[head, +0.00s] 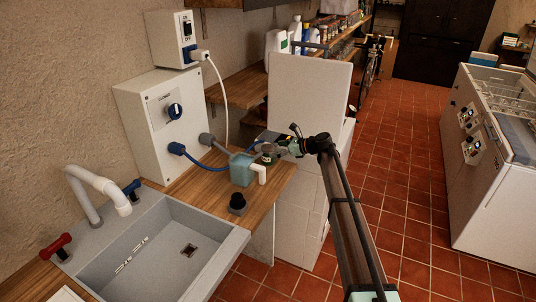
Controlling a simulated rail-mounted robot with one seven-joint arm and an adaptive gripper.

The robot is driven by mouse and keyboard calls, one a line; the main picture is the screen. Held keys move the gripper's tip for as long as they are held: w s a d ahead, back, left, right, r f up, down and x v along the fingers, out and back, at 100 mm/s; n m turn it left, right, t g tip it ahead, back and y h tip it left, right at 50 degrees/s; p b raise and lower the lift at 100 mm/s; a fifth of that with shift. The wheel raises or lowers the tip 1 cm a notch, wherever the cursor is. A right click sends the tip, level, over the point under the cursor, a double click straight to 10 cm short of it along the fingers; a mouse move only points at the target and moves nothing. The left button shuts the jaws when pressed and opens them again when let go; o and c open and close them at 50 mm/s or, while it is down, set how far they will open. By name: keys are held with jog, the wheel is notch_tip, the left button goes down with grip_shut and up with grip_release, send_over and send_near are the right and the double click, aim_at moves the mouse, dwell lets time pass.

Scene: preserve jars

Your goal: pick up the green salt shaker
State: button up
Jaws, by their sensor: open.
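My gripper (277,148) is at the end of my arm, over the back right of the wooden counter. Its jaws are open, small and dark in this view. A small dark greenish thing (267,157) is right at its fingertips, beside a teal box. It may be the green salt shaker, but it is too small and partly covered to be sure. I cannot tell if the fingers touch it.
A black jar-like object (237,204) stands in front, near the grey sink (150,262). A raised white lid (309,95) is close behind my gripper.

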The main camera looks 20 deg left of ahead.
aim_at(268, 149)
jog(key=p+x, duration=0.2)
jog(key=x, duration=0.2)
jog(key=shift+w+a, duration=0.2)
jog(key=shift+a, duration=0.1)
jog(key=shift+a+f, duration=0.15)
jog(key=shift+f, duration=0.1)
jog(key=c, duration=1.5)
jog(key=shift+c, duration=0.3)
jog(key=shift+r, duration=0.15)
